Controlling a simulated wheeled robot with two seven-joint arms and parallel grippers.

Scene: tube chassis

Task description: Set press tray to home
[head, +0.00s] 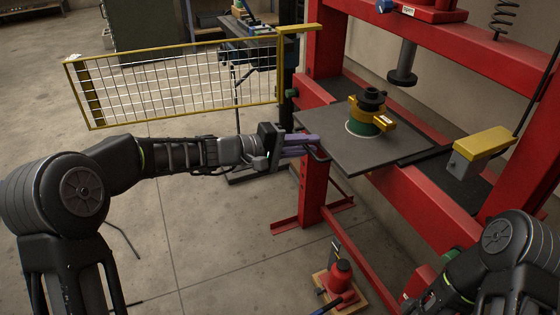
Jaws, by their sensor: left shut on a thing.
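The press tray (375,158) is a flat dark grey plate at the red press, jutting out past the front of the frame. A green and yellow fixture with a dark top (370,112) stands upright on it, inside a pale ring. My left gripper (312,146) is shut on the tray handle (322,154) at the plate's near left edge; its fingers hide part of the handle. The press ram (402,72) hangs above and to the right of the fixture, apart from it. My right arm shows at the lower right, but its gripper is not in view.
The red press frame (318,190) stands around the tray. A yellow mesh gate (175,85) is swung out to the left. A yellow-topped grey box (482,150) is at the right. A red jack (341,280) sits on the floor below.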

